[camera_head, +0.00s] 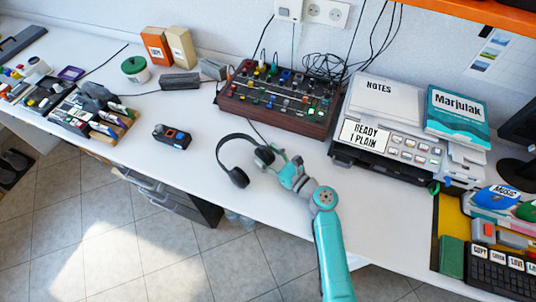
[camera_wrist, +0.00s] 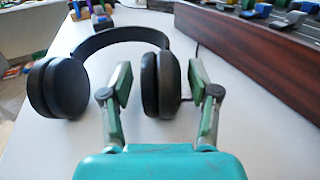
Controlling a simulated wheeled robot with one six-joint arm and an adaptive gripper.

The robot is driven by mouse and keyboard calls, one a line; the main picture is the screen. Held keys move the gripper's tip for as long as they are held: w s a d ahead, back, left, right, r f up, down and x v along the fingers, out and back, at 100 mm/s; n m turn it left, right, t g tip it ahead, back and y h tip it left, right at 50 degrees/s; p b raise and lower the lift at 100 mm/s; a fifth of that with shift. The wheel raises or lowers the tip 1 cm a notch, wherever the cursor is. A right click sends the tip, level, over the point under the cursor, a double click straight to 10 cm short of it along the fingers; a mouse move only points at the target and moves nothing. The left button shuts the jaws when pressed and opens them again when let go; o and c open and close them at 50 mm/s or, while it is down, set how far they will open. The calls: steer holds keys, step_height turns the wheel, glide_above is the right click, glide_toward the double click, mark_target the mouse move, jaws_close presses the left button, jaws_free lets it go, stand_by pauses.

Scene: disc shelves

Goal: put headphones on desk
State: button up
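Black headphones (camera_head: 238,149) lie on the white desk (camera_head: 205,113), near its front edge and in front of the mixer. They show large in the wrist view (camera_wrist: 125,36), with one ear cup (camera_wrist: 65,88) at the left. My gripper (camera_head: 276,158) is at the right ear cup. In the wrist view my gripper (camera_wrist: 160,88) is open, with one green-padded finger on each side of that cup (camera_wrist: 161,84). A gap shows between the left finger and the cup; whether the right finger touches is unclear.
A wooden-sided mixer (camera_head: 274,105) stands close behind the headphones. A printer (camera_head: 390,135) with books is to the right. A small dark device (camera_head: 172,137) sits to the left, with open desk between. The desk's front edge is close.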

steer(key=v, duration=1.1)
steer(key=shift+d+r, duration=0.1)
steer(key=shift+d, duration=0.05)
steer(key=shift+s+d, duration=0.25)
steer(key=shift+s, duration=0.1)
